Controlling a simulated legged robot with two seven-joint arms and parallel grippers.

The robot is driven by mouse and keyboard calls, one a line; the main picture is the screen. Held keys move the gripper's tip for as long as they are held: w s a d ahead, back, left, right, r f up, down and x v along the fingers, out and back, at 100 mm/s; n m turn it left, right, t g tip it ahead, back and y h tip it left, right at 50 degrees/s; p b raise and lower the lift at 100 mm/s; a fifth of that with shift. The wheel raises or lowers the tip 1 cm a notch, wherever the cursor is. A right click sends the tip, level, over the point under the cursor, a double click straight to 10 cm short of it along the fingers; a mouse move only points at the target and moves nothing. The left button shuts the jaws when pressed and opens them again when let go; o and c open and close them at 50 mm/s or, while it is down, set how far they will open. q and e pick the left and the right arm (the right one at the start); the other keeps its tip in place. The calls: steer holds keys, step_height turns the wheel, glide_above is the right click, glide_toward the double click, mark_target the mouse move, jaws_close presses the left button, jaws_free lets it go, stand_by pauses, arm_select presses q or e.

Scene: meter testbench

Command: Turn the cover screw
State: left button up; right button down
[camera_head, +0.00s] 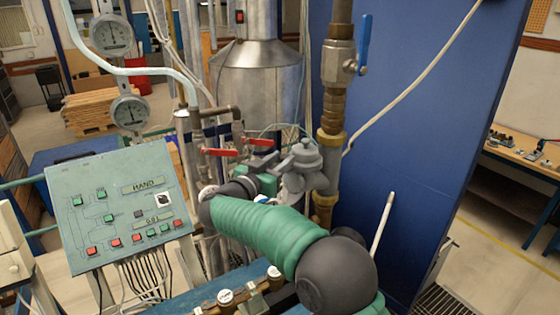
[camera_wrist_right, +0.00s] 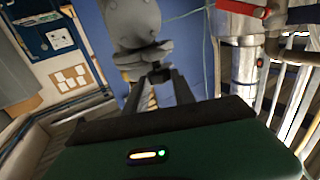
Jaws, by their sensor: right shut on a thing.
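The grey meter body (camera_head: 302,165) sits on the brass-fitted pipe in the middle of the head view, and it fills the upper middle of the right wrist view (camera_wrist_right: 130,22). My right gripper (camera_head: 264,160) reaches it from the left. In the right wrist view its dark fingers (camera_wrist_right: 160,74) converge at the lower edge of the meter's grey cover. They are shut on a small part there, which appears to be the cover screw; the fingertips mostly hide it. My left gripper is not in view.
Red-handled valves (camera_head: 222,152) are just left of the meter. A blue-handled valve (camera_head: 362,45) is above it, before a blue panel (camera_head: 400,130). A green control panel (camera_head: 120,205) stands at left, with pressure gauges (camera_head: 130,112) above. A white cable crosses the blue panel.

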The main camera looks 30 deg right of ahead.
steer(key=shift+t, duration=0.3)
steer(key=n+t+y+b, duration=0.2)
steer(key=n+y+b, duration=0.2)
steer(key=b, duration=0.6)
steer(key=s+d+n+t+y+b, duration=0.1)
steer(key=n+t+y+b, duration=0.2)
steer(key=y+b, duration=0.4)
steer(key=d+n+t+y+b, duration=0.1)
steer(key=n+t+y+b, duration=0.2)
steer(key=b, duration=1.1)
steer(key=shift+s+d+r+n+y, duration=0.1)
steer(key=shift+s+n+y, duration=0.05)
steer(key=shift+n+y, duration=1.25)
steer(key=c, duration=1)
jaws_free()
steer(key=shift+c, duration=0.2)
steer(key=shift+a, duration=0.2)
